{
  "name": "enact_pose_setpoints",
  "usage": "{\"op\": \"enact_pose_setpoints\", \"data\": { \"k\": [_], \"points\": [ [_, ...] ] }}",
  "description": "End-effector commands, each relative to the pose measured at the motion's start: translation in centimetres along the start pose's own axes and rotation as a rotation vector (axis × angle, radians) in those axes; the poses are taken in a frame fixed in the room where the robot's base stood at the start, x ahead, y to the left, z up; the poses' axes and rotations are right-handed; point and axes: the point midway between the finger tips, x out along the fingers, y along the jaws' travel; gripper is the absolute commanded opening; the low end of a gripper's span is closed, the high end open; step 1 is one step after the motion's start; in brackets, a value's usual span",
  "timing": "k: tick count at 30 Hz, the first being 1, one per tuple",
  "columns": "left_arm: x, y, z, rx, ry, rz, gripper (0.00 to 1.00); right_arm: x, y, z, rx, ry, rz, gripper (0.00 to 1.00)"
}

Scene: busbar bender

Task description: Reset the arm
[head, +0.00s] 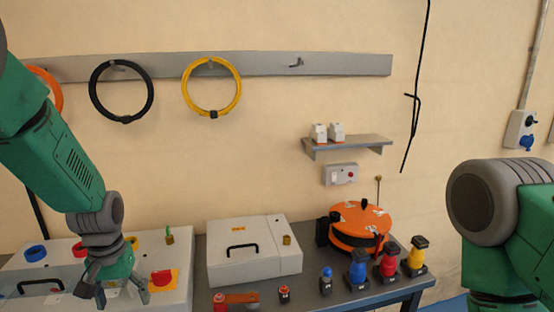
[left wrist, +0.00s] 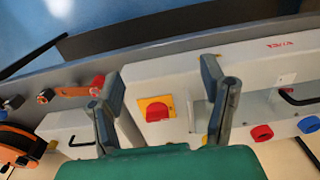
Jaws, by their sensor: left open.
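My left arm comes in from the left in the head view. My left gripper (head: 122,294) is open and empty, its fingers pointing down over the light grey box (head: 175,300) at the lower left. In the left wrist view, the two fingers of the left gripper (left wrist: 168,92) stand wide apart. A red rotary switch on a yellow plate (left wrist: 157,109) shows between them; it also shows just right of the gripper in the head view (head: 162,279). Only green and grey links of my right arm show at the right edge; its gripper is out of view.
A white box with a black handle (head: 238,268), an orange round device (head: 360,228) and blue, red and yellow connectors (head: 388,265) stand on the grey bench. Coiled cables (head: 212,88) hang from a wall rail (head: 260,66). A small shelf (head: 345,144) juts from the wall.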

Motion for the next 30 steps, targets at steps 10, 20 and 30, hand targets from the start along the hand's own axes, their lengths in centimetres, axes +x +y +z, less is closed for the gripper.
{"op": "enact_pose_setpoints", "data": {
  "k": [10,20,30],
  "points": [
    [10.1,-0.9,4.7,0.048,0.005,-0.031,0.66,3.5,0.0,0.1,0.000,0.001,0.000,0.40],
    [27.2,-2.4,17.0,0.174,0.010,-0.048,0.66,10.7,-0.1,0.6,0.000,0.000,0.000,0.40],
    [35.2,-3.0,29.3,0.283,0.038,0.008,0.66,16.2,-0.1,0.8,0.000,0.000,0.000,0.40]
  ]
}}
